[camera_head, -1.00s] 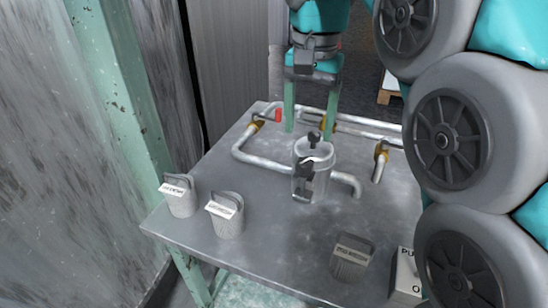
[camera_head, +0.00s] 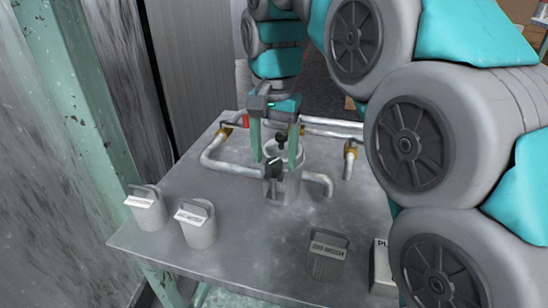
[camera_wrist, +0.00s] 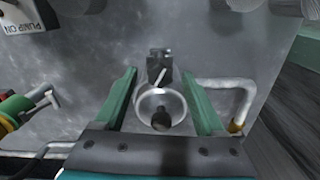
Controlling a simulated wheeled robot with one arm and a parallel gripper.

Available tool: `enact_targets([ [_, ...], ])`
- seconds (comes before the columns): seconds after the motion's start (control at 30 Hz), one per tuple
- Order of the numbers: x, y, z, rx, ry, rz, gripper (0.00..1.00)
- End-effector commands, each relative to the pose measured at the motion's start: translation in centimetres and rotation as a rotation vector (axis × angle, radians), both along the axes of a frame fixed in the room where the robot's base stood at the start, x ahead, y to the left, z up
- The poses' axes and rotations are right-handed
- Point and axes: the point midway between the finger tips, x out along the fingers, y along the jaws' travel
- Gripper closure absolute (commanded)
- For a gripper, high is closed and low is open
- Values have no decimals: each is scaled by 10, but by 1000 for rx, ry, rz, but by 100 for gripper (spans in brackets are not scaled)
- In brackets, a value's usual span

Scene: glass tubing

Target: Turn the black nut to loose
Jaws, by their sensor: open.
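A clear round glass vessel (camera_head: 286,188) stands on the metal table. Two black parts are on it: a black knob (camera_head: 280,139) at the top and a black clamp-like piece (camera_head: 275,168) on the near side. I cannot tell for sure which one is the black nut. My gripper (camera_head: 274,161) points down over the vessel, open and empty. In the wrist view the green fingers (camera_wrist: 159,76) straddle the vessel rim (camera_wrist: 140,103), with the black knob (camera_wrist: 161,121) between them and the black clamp (camera_wrist: 159,62) just beyond the fingertips. Contact is not visible.
Grey pipes (camera_head: 216,163) with brass fittings run behind and beside the vessel. A red handle (camera_head: 245,121) is at the back left. Two labelled grey containers (camera_head: 198,231) stand at front left. A dark labelled container (camera_head: 326,262) is at front right. The table's middle front is clear.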

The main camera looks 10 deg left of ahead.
Motion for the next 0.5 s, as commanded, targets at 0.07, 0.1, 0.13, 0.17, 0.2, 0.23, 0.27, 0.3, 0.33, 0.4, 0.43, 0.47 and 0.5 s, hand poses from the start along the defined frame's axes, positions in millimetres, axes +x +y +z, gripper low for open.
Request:
enact_targets([
  [0.07,-1,0,-6,-2,4,1,28],
  [0.1,-1,0,-8,-2,4,1,28],
  [0.13,-1,0,-8,-3,4,1,28],
  [0.17,-1,0,-9,-3,4,1,28],
  [0.2,-1,0,-9,-2,4,1,28],
  [0.23,-1,0,-9,-2,3,1,28],
  [0.27,-1,0,-9,-2,3,0,28],
  [0.3,-1,0,-9,-2,3,0,28],
  [0.33,-1,0,-9,-2,3,0,28],
  [0.4,-1,0,-9,-2,3,1,31],
  [0.43,-1,0,-9,-2,3,0,35],
  [0.47,-1,0,-9,-3,2,0,38],
  [0.5,-1,0,-9,-3,2,1,43],
])
